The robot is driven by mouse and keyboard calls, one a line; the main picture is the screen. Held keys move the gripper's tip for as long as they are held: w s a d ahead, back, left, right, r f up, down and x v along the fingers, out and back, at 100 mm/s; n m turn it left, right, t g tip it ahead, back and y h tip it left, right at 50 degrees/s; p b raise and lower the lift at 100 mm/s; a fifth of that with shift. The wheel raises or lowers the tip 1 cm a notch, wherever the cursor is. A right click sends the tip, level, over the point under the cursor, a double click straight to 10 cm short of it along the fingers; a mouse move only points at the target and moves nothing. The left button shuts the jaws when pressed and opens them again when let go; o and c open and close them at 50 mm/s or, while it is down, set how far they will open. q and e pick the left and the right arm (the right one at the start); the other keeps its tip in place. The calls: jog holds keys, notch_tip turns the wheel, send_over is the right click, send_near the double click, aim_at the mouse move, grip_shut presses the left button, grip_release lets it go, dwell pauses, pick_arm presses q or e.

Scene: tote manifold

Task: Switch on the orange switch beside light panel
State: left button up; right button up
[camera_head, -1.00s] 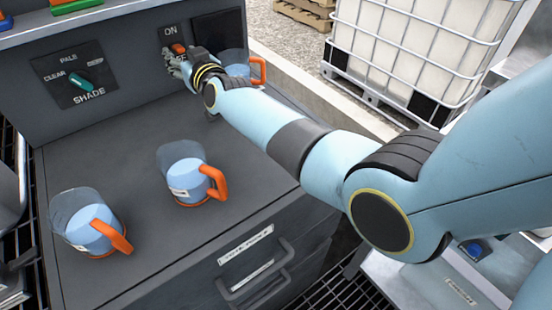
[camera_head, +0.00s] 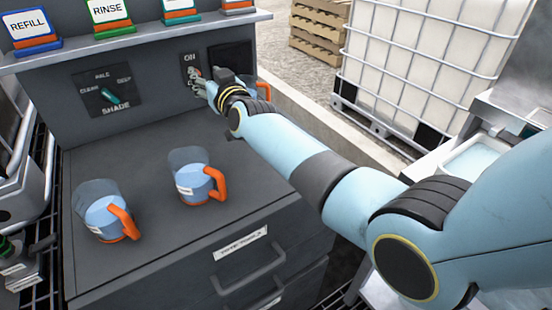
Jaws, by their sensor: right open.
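The dark switch plate (camera_head: 190,58) marked ON is on the upright back panel, left of the dark square light panel (camera_head: 232,54). My right gripper (camera_head: 196,80) is open, with its fingers at the lower part of the switch plate. The orange switch itself is hidden behind the fingers, so its position cannot be told. I cannot tell whether the fingers touch it. The light panel looks dark. My left gripper is not in view.
A SHADE dial (camera_head: 110,94) is left on the panel. Two jugs with orange handles, one left (camera_head: 104,212) and one in the middle (camera_head: 195,178), stand on the counter (camera_head: 150,255). A third jug (camera_head: 262,88) is partly behind my right gripper. Signs (camera_head: 108,12) line the shelf above.

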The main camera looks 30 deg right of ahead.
jog(key=s+f+g, duration=0.3)
jog(key=s, duration=0.5)
jog(key=s+d+f+n+g+p, duration=0.1)
jog(key=s+f+g, duration=0.1)
jog(key=s, duration=0.6)
jog(key=s+d+f+g+p, duration=0.1)
jog(key=s+f+g, duration=0.2)
jog(key=s, duration=0.4)
jog(key=shift+s+f+n+g+y, duration=0.3)
jog(key=shift+s+f+y, duration=0.05)
jog(key=shift+s+y, duration=0.05)
